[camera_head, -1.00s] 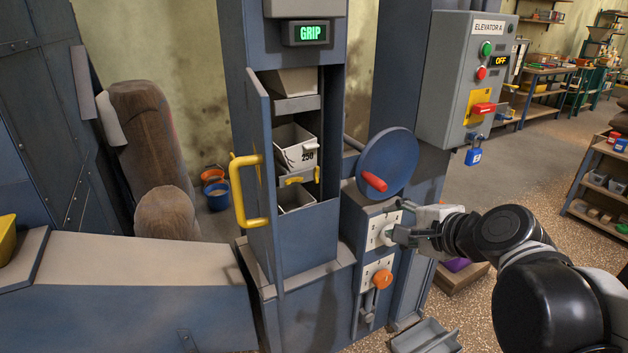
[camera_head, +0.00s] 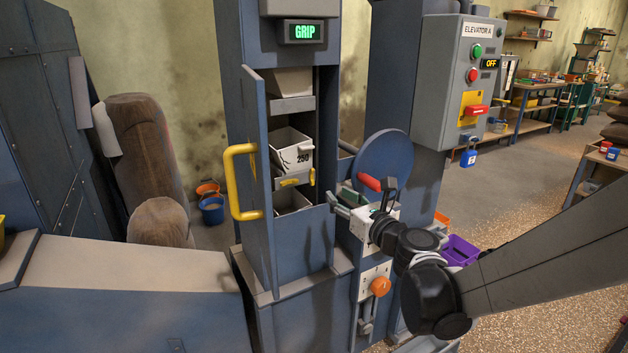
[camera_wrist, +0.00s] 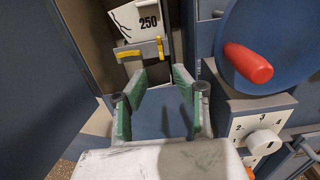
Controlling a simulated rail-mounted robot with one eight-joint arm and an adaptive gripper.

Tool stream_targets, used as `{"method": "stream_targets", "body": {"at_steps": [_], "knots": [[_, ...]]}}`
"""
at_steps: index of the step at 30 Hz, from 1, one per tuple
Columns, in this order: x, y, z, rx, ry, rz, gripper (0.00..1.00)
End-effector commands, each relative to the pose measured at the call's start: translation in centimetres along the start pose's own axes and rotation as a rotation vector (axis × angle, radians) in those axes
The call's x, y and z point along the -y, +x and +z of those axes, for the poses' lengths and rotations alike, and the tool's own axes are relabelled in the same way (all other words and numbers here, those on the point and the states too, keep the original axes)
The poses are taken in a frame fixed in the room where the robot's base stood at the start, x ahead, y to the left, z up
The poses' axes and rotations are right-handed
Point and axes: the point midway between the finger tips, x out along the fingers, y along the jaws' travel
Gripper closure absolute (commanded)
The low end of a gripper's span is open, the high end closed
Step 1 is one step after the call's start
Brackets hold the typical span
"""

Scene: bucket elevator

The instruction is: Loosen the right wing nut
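The right wing nut (camera_head: 312,177) is a small yellow piece standing upright below the cracked white bucket marked 250 (camera_head: 291,152), inside the open elevator housing. The left wing nut (camera_head: 289,183) is yellow and lies roughly level. In the wrist view the right wing nut (camera_wrist: 160,48) and left wing nut (camera_wrist: 129,54) show at the top, beyond the fingers. My gripper (camera_wrist: 158,77) is open and empty, with green pads apart. In the head view my gripper (camera_head: 343,200) is right of the opening and a little lower than the right wing nut, not touching it.
The blue disc with a red handle (camera_head: 369,182) is close beside my gripper. The open door with a yellow handle (camera_head: 238,182) bounds the opening on the left. A white dial (camera_wrist: 264,142) is at lower right in the wrist view. The control box (camera_head: 462,85) reads OFF.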

Motion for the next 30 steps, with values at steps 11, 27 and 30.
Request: {"method": "stream_targets", "body": {"at_steps": [11, 27, 30], "knots": [[-0.1, 7.0, -0.2, -0.001, -0.004, 0.002, 0.73], [-0.1, 12.4, 0.0, -0.001, -0.004, 0.001, 0.73], [-0.1, 12.4, 0.0, -0.001, -0.005, 0.001, 0.73]]}}
